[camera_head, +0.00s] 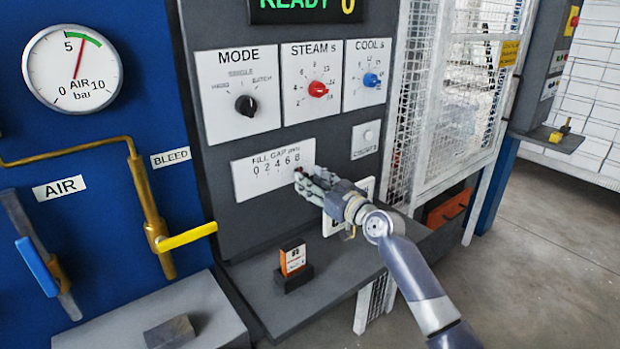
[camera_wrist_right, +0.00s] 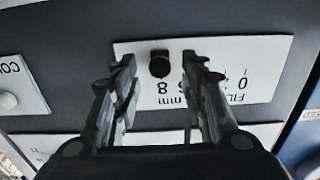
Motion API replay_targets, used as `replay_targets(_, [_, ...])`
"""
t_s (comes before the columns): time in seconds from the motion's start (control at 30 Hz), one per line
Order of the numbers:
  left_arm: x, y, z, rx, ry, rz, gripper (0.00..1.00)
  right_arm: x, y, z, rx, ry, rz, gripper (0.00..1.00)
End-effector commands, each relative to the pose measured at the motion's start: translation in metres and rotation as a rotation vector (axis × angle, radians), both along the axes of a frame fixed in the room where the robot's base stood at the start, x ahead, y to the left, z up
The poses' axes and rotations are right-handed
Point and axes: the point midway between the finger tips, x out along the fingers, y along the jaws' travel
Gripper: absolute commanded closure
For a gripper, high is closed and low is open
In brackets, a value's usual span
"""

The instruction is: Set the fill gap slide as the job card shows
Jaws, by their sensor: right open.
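The fill gap slide is a white plate (camera_head: 262,171) on the dark panel, with a scale from 0 to 8. Its black knob (camera_wrist_right: 159,64) stands at the 8 end of the scale in the right wrist view. My right gripper (camera_head: 303,179) is at the right end of this plate and covers the knob in the head view. It is open, its fingers (camera_wrist_right: 164,70) on either side of the knob with gaps between. A small orange and white card (camera_head: 292,259), perhaps the job card, stands in a dark holder on the shelf; its print is too small to read.
Mode (camera_head: 237,93), steam (camera_head: 310,84) and cool (camera_head: 371,75) dial plates sit above the slide. A yellow bleed lever (camera_head: 186,237) and a blue air lever (camera_head: 37,266) stick out at left. A white mesh guard (camera_head: 410,110) stands at right. The shelf (camera_head: 330,277) is mostly clear.

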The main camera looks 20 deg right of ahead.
Motion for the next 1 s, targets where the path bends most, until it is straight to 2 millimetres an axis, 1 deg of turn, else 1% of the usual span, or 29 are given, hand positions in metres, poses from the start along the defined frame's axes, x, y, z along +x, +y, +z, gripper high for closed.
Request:
replay_targets(0.03, [0.007, 0.0, 0.002, -0.001, -0.012, 0.0, 0.6, 0.004, 0.002, 0.0, 0.001, 0.001, 0.001, 0.6])
replay_targets(0.13, [0.013, 0.0, 0.003, 0.0, -0.02, 0.0, 0.6, 0.008, 0.004, 0.0, 0.0, 0.001, 0.001, 0.6])
replay_targets(0.27, [0.01, 0.002, 0.002, 0.002, -0.016, 0.0, 0.6, 0.01, 0.004, 0.0, -0.001, 0.001, 0.0, 0.6])
replay_targets(0.47, [0.0, 0.005, 0.002, 0.006, 0.0, 0.001, 0.6, 0.01, 0.004, 0.0, -0.001, 0.001, 0.0, 0.6])
replay_targets(0.57, [-0.005, 0.006, 0.001, 0.007, 0.007, 0.001, 0.6, 0.01, 0.004, 0.0, -0.001, 0.001, 0.0, 0.8])
replay_targets(0.6, [-0.005, 0.006, 0.001, 0.007, 0.008, 0.001, 0.6, 0.01, 0.004, 0.0, -0.001, 0.001, 0.0, 0.89])
replay_targets(0.63, [-0.006, 0.006, 0.001, 0.007, 0.009, 0.002, 0.6, 0.01, 0.004, 0.0, -0.001, 0.001, 0.0, 0.96])
replay_targets(0.67, [-0.006, 0.006, 0.001, 0.007, 0.009, 0.001, 0.6, 0.01, 0.004, 0.0, -0.001, 0.001, 0.0, 1.0])
replay_targets(0.87, [-0.005, 0.006, 0.004, 0.008, 0.008, 0.002, 0.6, 0.009, 0.007, 0.0, -0.001, 0.002, 0.001, 1.0])
replay_targets(0.97, [-0.004, 0.006, 0.014, 0.007, 0.007, 0.002, 0.6, 0.005, 0.02, 0.003, 0.0, 0.003, 0.003, 1.0])
replay_targets(1.0, [-0.004, 0.006, 0.02, 0.007, 0.006, 0.002, 0.6, 0.002, 0.027, 0.003, 0.001, 0.004, 0.004, 1.0])
